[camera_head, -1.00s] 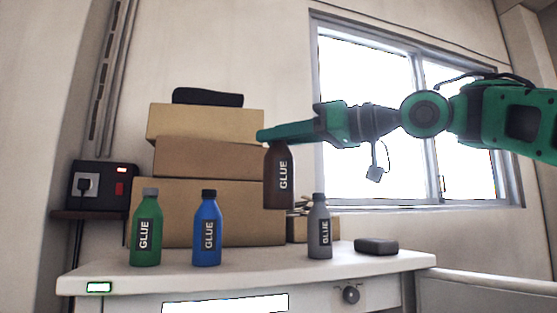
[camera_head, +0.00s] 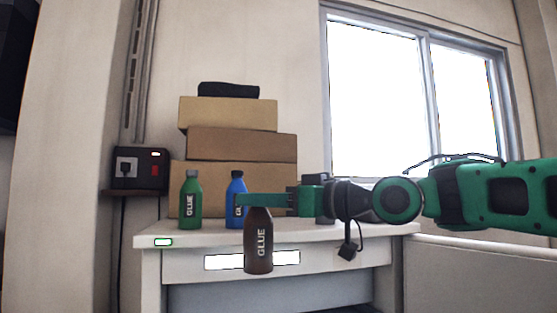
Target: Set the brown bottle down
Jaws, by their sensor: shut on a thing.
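The brown bottle (camera_head: 258,248), labelled GLUE, hangs upright from my gripper (camera_head: 258,202), which is shut on its top. The bottle shows in front of the white table's (camera_head: 222,232) front face, with its base lower in the picture than the tabletop. I see no surface under it. My green arm reaches in from the right.
A green bottle (camera_head: 190,202) stands at the left of the tabletop. A blue bottle (camera_head: 237,183) beside it is partly hidden by my gripper. Stacked cardboard boxes (camera_head: 240,144) stand behind. A power box (camera_head: 140,168) is on the left wall. My arm hides the tabletop's right part.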

